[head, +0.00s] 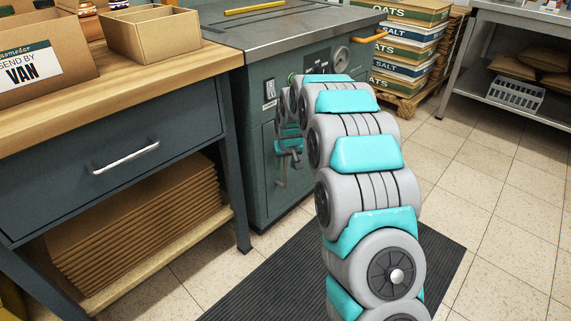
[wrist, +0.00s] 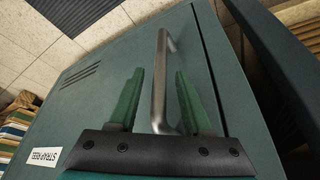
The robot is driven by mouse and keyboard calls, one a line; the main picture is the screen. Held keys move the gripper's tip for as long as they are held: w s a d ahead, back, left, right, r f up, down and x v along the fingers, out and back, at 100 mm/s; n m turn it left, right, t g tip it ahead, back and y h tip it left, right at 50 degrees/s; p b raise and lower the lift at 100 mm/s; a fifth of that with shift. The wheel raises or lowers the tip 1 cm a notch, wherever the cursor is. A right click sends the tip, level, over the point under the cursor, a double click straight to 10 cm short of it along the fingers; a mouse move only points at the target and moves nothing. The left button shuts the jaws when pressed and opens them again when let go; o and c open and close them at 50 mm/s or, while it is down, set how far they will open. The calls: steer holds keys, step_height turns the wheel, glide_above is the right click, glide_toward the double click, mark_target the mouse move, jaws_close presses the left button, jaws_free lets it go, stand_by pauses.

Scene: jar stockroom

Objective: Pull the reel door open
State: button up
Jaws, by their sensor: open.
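The reel door (head: 270,184) is a dark green panel low on the front of the metal-topped machine; it looks closed. It fills much of the wrist view (wrist: 100,75), with a white label (wrist: 46,158) reading "STRAP REEL" upside down. Its grey metal bar handle (wrist: 160,78) runs between the two green fingers of my gripper (wrist: 160,76). The fingers stand apart, one on each side of the bar, with gaps showing. In the head view my gripper (head: 288,150) is at the door beside the handle (head: 281,172), partly hidden by my arm.
A wooden-topped bench (head: 120,75) with a drawer stands close on the left, its leg next to the machine. A dark ribbed mat (head: 300,282) lies on the floor before the machine. Stacked boxes (head: 405,50) stand behind right. The tiled floor at right is clear.

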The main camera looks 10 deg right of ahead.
jaws_close()
stand_by(1.4)
